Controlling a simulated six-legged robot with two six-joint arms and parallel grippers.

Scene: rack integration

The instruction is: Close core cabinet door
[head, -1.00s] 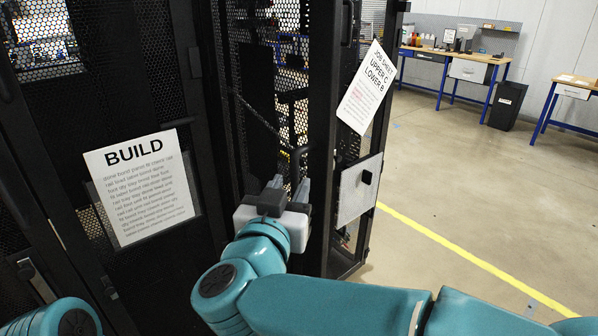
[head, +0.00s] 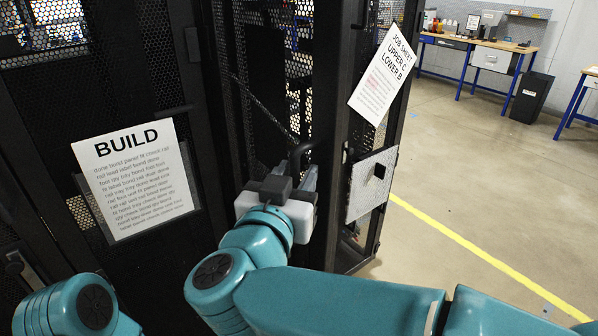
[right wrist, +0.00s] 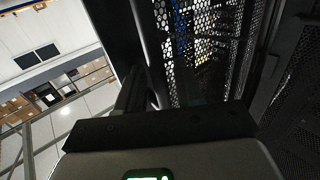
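A black mesh cabinet door (head: 262,85) stands near the middle of the head view, with a dark loop handle (head: 299,152) low on its right part. My right gripper (head: 298,178) is at the lower end of this handle, its fingers pointing up toward it. In the right wrist view, the dark fingers (right wrist: 155,90) reach up against a dark upright and mesh. Whether they grip the handle or only lie beside it cannot be told. My left arm shows at the lower left, but its gripper is out of view.
A BUILD sheet (head: 137,180) hangs on the black panel at left. A job sheet (head: 382,76) and a grey plate (head: 371,184) are on the cabinet side at right. Open floor (head: 470,170) with a yellow line lies to the right, with workbenches (head: 480,45) behind.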

